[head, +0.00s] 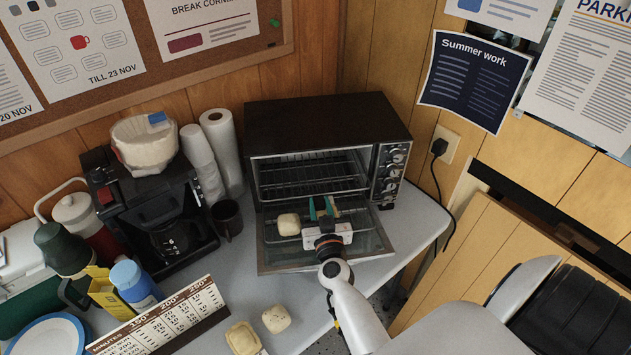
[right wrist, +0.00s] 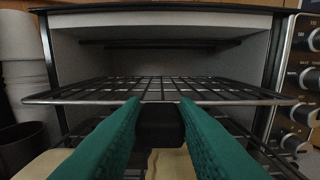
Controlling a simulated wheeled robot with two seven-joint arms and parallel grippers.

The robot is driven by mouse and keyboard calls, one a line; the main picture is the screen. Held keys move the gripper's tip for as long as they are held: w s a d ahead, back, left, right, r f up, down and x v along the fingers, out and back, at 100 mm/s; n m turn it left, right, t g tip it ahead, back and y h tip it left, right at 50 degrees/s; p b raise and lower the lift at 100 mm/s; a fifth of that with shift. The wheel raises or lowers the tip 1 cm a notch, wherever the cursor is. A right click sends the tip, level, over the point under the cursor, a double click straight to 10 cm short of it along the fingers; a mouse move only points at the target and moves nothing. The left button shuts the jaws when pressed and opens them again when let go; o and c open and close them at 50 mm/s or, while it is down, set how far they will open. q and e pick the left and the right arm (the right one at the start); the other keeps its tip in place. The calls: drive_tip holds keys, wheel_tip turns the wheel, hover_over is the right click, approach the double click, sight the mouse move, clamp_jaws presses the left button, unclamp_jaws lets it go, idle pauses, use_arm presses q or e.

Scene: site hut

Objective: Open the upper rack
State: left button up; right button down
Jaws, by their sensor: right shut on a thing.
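The toaster oven (head: 325,118) stands on the counter with its glass door (head: 380,243) folded down. The upper rack (head: 315,172) is a dark wire grid inside the oven; its front bar spans the right wrist view (right wrist: 80,97). My right gripper (head: 321,208) is in front of the oven opening, above the door. In the right wrist view, its green fingers (right wrist: 160,112) are shut on a dark block at the middle of the rack's front edge, which looks like its handle (right wrist: 160,127). My left gripper is not in view.
A roll (head: 288,224) sits low at the oven front, left of my gripper. Two pastries (head: 275,319) lie on the counter by a time chart (head: 165,325). A coffee maker (head: 150,210), mug (head: 227,217) and paper roll (head: 220,145) stand left of the oven.

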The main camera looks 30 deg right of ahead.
drive_tip(key=v, duration=0.4)
drive_tip(key=shift+s, duration=0.1)
drive_tip(key=c, duration=1.1)
unclamp_jaws()
drive_tip(key=p+v, duration=0.2)
drive_tip(key=v, duration=1)
drive_tip(key=shift+a, duration=0.1)
